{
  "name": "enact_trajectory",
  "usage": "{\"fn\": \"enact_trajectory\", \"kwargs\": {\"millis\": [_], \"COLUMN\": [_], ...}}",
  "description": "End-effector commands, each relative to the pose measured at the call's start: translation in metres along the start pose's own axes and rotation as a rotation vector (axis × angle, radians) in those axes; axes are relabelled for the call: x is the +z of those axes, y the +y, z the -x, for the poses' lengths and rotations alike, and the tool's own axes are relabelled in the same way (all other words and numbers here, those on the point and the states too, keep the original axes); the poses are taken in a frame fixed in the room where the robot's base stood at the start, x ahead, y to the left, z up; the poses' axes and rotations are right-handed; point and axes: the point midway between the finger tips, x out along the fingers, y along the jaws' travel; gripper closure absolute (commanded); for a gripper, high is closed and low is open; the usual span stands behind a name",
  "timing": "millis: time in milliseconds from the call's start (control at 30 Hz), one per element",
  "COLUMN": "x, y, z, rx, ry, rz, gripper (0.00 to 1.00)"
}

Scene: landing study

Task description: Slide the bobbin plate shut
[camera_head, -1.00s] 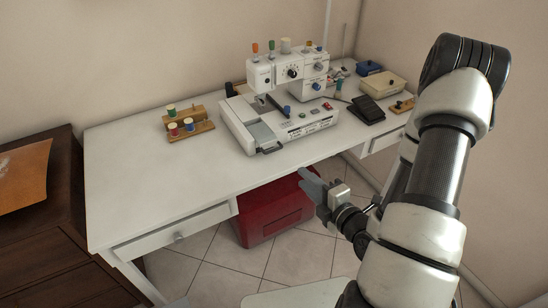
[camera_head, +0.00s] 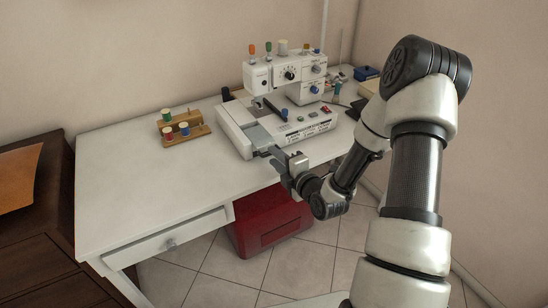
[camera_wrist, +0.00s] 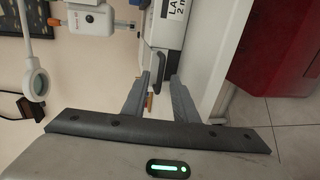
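The white sewing machine (camera_head: 300,130) stands on the white desk. Its grey bobbin plate (camera_head: 258,134) is at the front left of the machine bed, with a dark handle at the near edge. In the wrist view the dark handle (camera_wrist: 152,60) lies just ahead of my fingertips, roughly in line with the gap. My gripper (camera_wrist: 159,76) is open and empty, its two grey fingers apart. In the head view my gripper (camera_head: 272,153) is at the machine's near left corner, by the handle, and partly hides it. I cannot tell whether the fingers touch it.
A wooden spool rack (camera_head: 183,128) with several thread spools stands left of the machine. The desk (camera_head: 130,165) is clear at the left. A red box (camera_head: 270,222) is under the desk. A brown wooden cabinet (camera_head: 40,220) stands at far left.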

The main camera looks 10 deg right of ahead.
Motion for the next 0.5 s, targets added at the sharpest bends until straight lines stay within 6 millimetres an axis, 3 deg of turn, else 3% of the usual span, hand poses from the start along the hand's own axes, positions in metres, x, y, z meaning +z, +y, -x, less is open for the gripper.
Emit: {"fn": "enact_trajectory", "kwargs": {"millis": [200, 467, 500], "x": [0.0, 0.0001, 0.0001], "y": [0.0002, 0.0003, 0.0003], "z": [-0.0143, -0.0148, -0.0148], "rx": [0.001, 0.0, 0.001], "ry": [0.0, 0.0, 0.0], "rz": [0.0, 0.0, 0.0], "gripper": [0.74, 0.74, 0.81]}}
